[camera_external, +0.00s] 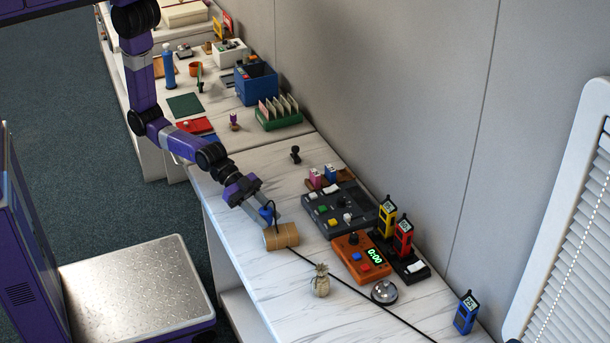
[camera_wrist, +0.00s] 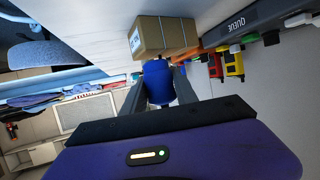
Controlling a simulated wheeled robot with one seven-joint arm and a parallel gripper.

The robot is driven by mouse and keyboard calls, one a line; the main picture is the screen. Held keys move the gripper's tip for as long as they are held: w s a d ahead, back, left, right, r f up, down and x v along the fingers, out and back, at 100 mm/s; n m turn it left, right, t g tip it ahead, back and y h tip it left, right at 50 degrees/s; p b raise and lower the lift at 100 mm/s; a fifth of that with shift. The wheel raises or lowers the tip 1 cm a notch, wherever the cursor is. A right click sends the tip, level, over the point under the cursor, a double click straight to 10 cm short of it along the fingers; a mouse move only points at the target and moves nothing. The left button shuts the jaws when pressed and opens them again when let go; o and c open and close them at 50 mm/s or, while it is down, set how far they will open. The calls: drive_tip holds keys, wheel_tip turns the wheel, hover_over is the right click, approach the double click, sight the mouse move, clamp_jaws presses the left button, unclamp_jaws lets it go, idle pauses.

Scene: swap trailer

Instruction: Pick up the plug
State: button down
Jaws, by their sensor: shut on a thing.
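My gripper (camera_external: 263,214) reaches down over the front table's left edge, shut on a blue plug. The plug (camera_wrist: 160,84) sits between my two fingers (camera_wrist: 159,92) in the wrist view; a small blue part of it (camera_external: 266,214) shows in the external view. A black cable (camera_external: 318,265) loops by the gripper and runs across the tabletop to the lower right. A brown cardboard box (camera_external: 281,236) is right beside the plug; it also shows in the wrist view (camera_wrist: 170,36). I cannot tell whether plug and box touch.
A dark panel (camera_external: 339,207) with coloured blocks and an orange timer box (camera_external: 360,257) stand to the right. Yellow (camera_external: 387,216), red (camera_external: 403,238) and blue (camera_external: 466,314) handheld devices are near the wall.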

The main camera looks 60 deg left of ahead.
sight(272, 218)
drive_tip(key=d+r+b, duration=0.1)
drive_tip(key=d+r, duration=0.1)
drive_tip(key=r, duration=0.8)
drive_tip(key=d+r+b, duration=0.1)
drive_tip(key=d+r, duration=0.1)
drive_tip(key=r, duration=0.7)
drive_tip(key=w+f+n+t+y, duration=0.1)
drive_tip(key=f, duration=0.5)
drive_tip(key=w+f+n+t+y, duration=0.1)
drive_tip(key=f+n+t, duration=0.1)
drive_tip(key=f, duration=0.5)
drive_tip(key=w+a+f+n+t, duration=0.1)
drive_tip(key=f, duration=0.6)
drive_tip(key=shift+f+n+t+y+b, duration=0.1)
drive_tip(key=shift+n+t+y+b, duration=0.2)
drive_tip(key=shift+y+b, duration=0.1)
drive_tip(key=shift+f, duration=0.2)
drive_tip(key=c, duration=0.9)
unclamp_jaws()
drive_tip(key=shift+r, duration=0.1)
drive_tip(key=shift+c, duration=0.2)
drive_tip(key=shift+r, duration=0.1)
